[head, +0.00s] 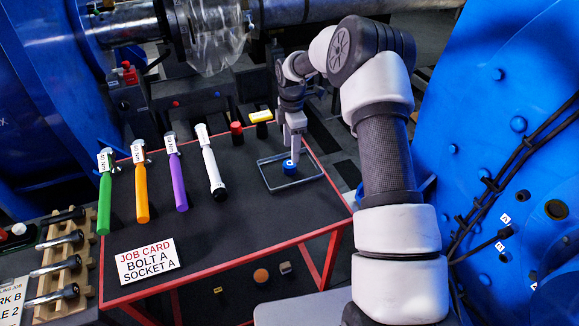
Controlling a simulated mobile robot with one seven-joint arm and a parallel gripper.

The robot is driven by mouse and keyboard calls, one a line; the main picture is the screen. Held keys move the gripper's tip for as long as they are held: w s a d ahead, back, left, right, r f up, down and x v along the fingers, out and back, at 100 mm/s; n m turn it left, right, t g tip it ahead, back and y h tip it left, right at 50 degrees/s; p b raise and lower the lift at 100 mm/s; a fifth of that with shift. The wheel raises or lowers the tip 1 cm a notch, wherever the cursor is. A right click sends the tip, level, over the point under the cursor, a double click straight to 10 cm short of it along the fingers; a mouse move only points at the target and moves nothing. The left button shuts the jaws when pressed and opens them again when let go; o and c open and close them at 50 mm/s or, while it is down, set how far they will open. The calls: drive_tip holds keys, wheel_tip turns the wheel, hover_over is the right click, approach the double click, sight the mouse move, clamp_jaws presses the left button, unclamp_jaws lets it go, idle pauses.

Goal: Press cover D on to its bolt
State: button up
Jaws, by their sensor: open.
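A small blue cover (289,169) with a white mark on it sits in a shallow wire-edged tray (300,184) on the red-edged table. The mark is too small to read surely as D. My gripper (292,157) points down directly over the blue cover, with its fingers open at or just above its top. I cannot tell whether the fingers reach around it. The blue motor casing (460,110) on the right carries several blue bolt heads or caps, one a round blue one (518,124), and small white letter labels (506,219). The bolt for cover D cannot be picked out.
Green (104,195), orange (141,190), purple (177,180) and white-black (212,170) handled tools lie on the table (240,235). A job card (146,262) reads bolt A, socket A. Black cables (500,185) cross the casing. The table's front right is clear.

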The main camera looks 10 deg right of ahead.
sight(290, 163)
drive_tip(key=shift+s+a+f, duration=0.1)
drive_tip(key=shift+a+f, duration=0.05)
drive_tip(key=shift+f, duration=0.75)
drive_tip(key=shift+s+a+f, duration=0.1)
drive_tip(key=shift+a+f, duration=0.05)
drive_tip(key=shift+f, duration=0.8)
drive_tip(key=shift+s+a+f, duration=0.1)
drive_tip(key=shift+a+f, duration=0.05)
drive_tip(key=shift+f, duration=0.75)
drive_tip(key=c, duration=1)
